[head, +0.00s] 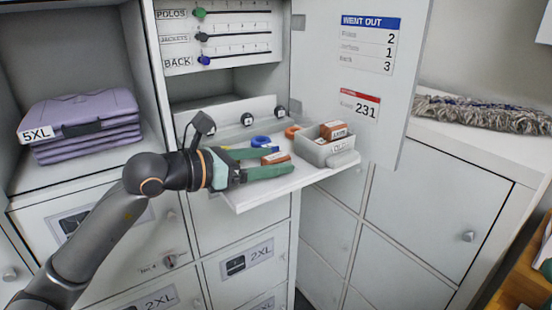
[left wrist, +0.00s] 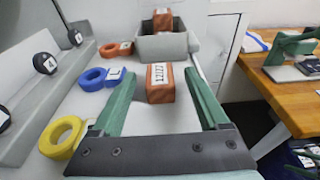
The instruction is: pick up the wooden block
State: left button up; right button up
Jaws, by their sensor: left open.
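A reddish-brown wooden block (head: 275,158) with a white printed label lies on the white pull-out shelf (head: 255,194). My left gripper (head: 283,160) is open, its green fingers reaching along the shelf on either side of this block. In the left wrist view the block (left wrist: 160,84) sits between the fingertips (left wrist: 160,76), with gaps showing beside it. A second, similar block (head: 333,130) is in the small grey bin (head: 316,153) beyond; it also shows in the left wrist view (left wrist: 162,20). My right gripper is not in view.
Blue (left wrist: 91,79), yellow (left wrist: 62,138) and orange (left wrist: 117,49) rings lie left of the fingers. Round black knobs (left wrist: 45,63) line the shelf's back. The open white cabinet door (head: 362,85) stands at right. Folded purple clothing (head: 85,122) fills a left compartment.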

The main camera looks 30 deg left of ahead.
pick_arm(q)
jog(key=shift+w, duration=0.1)
jog(key=shift+c, duration=0.4)
grip_shut()
